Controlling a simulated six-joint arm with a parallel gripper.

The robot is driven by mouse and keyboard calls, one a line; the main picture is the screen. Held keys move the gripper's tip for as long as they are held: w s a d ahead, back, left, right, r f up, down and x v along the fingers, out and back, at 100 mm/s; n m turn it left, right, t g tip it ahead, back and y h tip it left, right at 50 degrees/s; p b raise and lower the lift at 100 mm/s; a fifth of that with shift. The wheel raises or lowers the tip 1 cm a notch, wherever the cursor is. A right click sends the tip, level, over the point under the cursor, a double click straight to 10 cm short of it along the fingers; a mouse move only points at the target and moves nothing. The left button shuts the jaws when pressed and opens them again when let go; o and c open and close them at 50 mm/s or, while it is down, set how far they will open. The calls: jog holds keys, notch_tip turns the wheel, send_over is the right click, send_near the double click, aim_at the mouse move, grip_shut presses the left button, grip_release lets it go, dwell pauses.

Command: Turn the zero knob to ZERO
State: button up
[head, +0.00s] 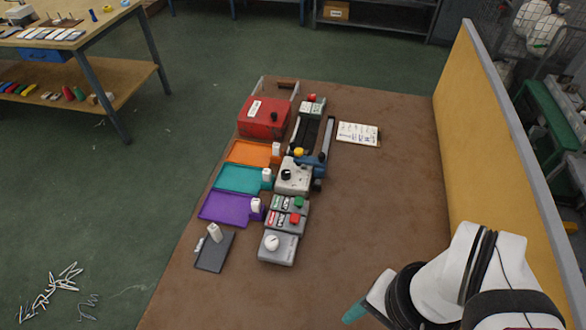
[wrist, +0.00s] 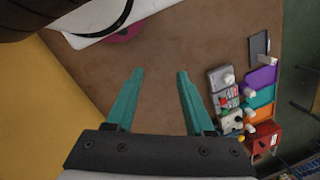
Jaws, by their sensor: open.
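Two knobs show in the head view, and I cannot tell from the labels which is the zero knob. A round white knob (head: 271,242) sits on a grey box (head: 283,256) at the near end of the row. A black knob (head: 286,174) sits on a pale box (head: 299,183) further back. My gripper (wrist: 160,74) is open and empty, with teal fingers apart over bare table. In the head view a teal finger (head: 354,312) shows at the bottom, right of and nearer than both boxes, touching neither. The grey box also shows in the wrist view (wrist: 215,75).
Button boxes with red and green buttons (head: 289,213) stand between the knob boxes. Purple (head: 226,209), teal (head: 238,179) and orange trays (head: 250,152) lie left, with a dark pad (head: 212,256). A red box (head: 262,118) stands behind. The brown table (head: 375,215) is clear at right, beside a yellow partition (head: 480,130).

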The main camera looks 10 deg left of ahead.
dwell(0.3)
jog(key=shift+o, duration=1.3)
jog(key=w+a+r+n, duration=0.1)
jog(key=w+a+n, duration=0.2)
jog(key=w, duration=0.4)
jog(key=shift+w+r+n+h, duration=0.15)
jog(key=shift+r+n+h, duration=0.2)
jog(key=shift+n, duration=0.45)
jog(key=n+h, duration=0.1)
jog(key=n, duration=0.9)
send_over(272, 240)
notch_tip(272, 240, down, 4)
jog(key=f, duration=0.1)
notch_tip(272, 240, down, 14)
jog(key=shift+f, duration=0.7)
